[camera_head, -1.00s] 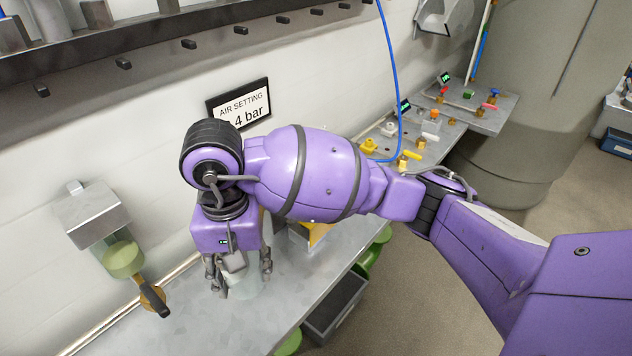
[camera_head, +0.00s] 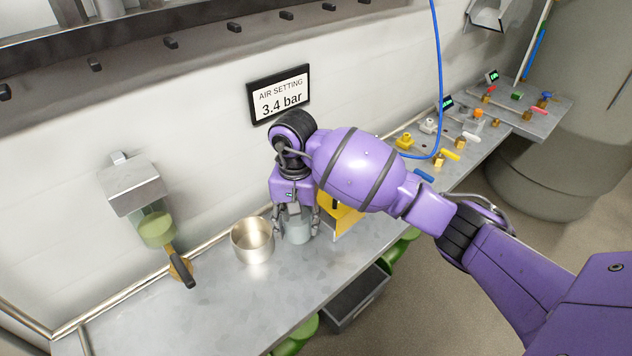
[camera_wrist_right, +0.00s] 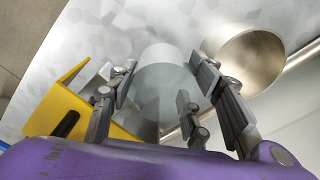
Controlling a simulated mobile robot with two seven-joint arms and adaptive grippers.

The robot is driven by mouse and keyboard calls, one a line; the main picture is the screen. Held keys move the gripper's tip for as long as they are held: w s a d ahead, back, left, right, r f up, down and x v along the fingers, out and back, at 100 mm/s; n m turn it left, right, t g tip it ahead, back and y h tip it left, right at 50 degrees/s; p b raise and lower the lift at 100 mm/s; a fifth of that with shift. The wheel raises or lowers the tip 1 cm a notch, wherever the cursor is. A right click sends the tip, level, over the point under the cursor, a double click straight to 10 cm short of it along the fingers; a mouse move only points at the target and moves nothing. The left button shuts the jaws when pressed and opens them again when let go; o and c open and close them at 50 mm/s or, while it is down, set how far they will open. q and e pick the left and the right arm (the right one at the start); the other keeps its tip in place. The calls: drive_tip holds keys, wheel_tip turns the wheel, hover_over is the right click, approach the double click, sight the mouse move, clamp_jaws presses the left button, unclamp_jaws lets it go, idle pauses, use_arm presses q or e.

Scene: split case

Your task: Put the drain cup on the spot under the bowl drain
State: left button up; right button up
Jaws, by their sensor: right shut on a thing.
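My right gripper (camera_head: 296,220) is shut on a pale translucent cup, apparently the drain cup (camera_head: 297,230). In the right wrist view the cup (camera_wrist_right: 165,75) sits between the fingers. I cannot tell whether its base touches the bench. The wall-mounted bowl unit (camera_head: 134,187) is at the left, with a clear bowl (camera_head: 156,228) holding greenish liquid. A dark handle (camera_head: 181,268) shows below it. The held cup is to the right of this spot. My left gripper is out of view.
An open metal pot (camera_head: 252,255) stands on the bench between the held cup and the bowl unit. A yellow bracket (camera_head: 345,217) stands just right of the gripper. The front left bench (camera_head: 190,320) is clear. A panel of small valves (camera_head: 470,135) is farther right.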

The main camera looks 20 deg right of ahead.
sight(300, 229)
drive_tip(key=shift+w+d+f, duration=0.3)
drive_tip(key=shift+w+f, duration=0.35)
drive_tip(key=shift+f, duration=1.55)
drive_tip(key=shift+f, duration=0.2)
drive_tip(key=o, duration=0.8)
drive_tip(key=shift+o, duration=0.3)
drive_tip(key=shift+r, duration=0.1)
